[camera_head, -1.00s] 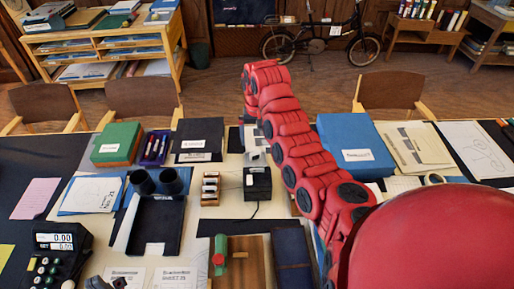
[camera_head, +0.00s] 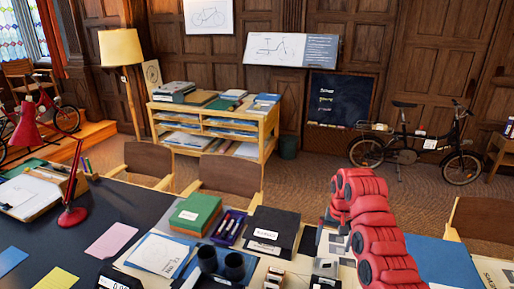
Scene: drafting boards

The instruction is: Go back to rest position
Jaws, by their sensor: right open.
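My right arm is a red segmented arm that rises from the lower right and bends over near the middle of the table. My right gripper (camera_head: 328,252) hangs below the bend, small and partly hidden among the things on the table; it is open, and I see nothing held in it. My left gripper is not in view.
The dark table (camera_head: 138,205) carries a red lamp (camera_head: 72,216), a green box (camera_head: 195,213), a black folder (camera_head: 272,231), dark cups (camera_head: 234,266) and a blue box (camera_head: 440,262) right of my arm. Chairs (camera_head: 228,173) and a wooden shelf (camera_head: 213,132) stand beyond.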

